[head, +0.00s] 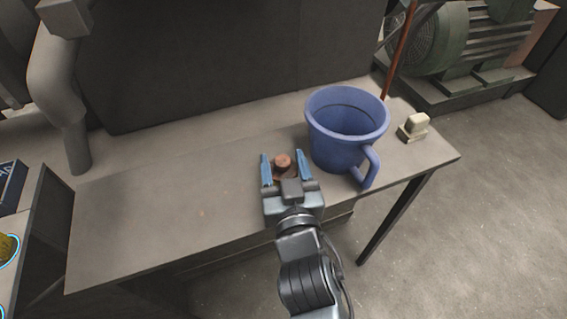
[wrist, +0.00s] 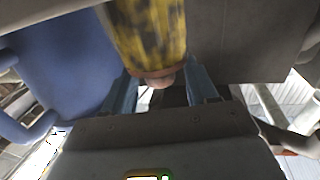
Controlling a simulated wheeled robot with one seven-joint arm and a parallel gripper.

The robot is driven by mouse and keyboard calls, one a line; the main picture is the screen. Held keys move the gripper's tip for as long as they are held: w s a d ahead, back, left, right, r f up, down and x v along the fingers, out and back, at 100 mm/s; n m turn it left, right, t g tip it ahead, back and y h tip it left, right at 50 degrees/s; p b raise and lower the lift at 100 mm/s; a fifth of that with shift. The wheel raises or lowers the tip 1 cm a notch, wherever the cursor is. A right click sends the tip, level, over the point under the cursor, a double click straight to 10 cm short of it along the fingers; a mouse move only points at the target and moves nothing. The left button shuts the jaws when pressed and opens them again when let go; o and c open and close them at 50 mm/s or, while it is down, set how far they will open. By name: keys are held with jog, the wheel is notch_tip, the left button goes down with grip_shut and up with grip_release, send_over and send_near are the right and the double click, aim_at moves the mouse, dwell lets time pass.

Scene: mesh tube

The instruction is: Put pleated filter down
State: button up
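The pleated filter appears to be the mottled yellow-and-black cylinder with a copper-brown end cap in the wrist view (wrist: 150,35). In the head view only its brown knobbed end (head: 283,162) shows, between my fingers, on or just above the grey workbench (head: 150,215). The rest is hidden, and I cannot tell whether its far end touches the bench. My gripper (head: 284,168) has its two blue fingers spread on either side of the brown end. Narrow gaps show between fingers and filter in both views.
A large blue mug (head: 325,145) stands close to the right of my gripper, handle toward the front. A small cream object (head: 413,127) sits at the bench's right end. The bench's left half is clear. A shelf with a yellow item (head: 8,247) is at far left.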

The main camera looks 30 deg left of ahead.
jog(key=shift+r, duration=0.1)
jog(key=b+v, duration=0.2)
jog(key=v, duration=1)
jog(key=s+d+m+h, duration=0.2)
jog(key=s+d, duration=0.3)
jog(key=d, duration=0.4)
jog(key=s+d+f+m+h, duration=0.1)
jog(key=s+d+m+h, duration=0.1)
jog(key=s+d, duration=0.4)
jog(key=s+d+f+m+t+h, duration=0.1)
jog(key=s+d+h, duration=0.3)
jog(key=d, duration=0.9)
jog(key=shift+s+f+m, duration=0.2)
jog(key=shift+s+m, duration=0.2)
jog(key=shift+s, duration=0.6)
jog(key=shift+o, duration=0.3)
jog(key=s+d+r+m+h, duration=0.1)
jog(key=s+d+r+h, duration=0.2)
jog(key=s, duration=0.2)
jog(key=shift+s+d+m, duration=0.25)
jog(key=shift+s+m, duration=0.15)
jog(key=shift+r, duration=0.15)
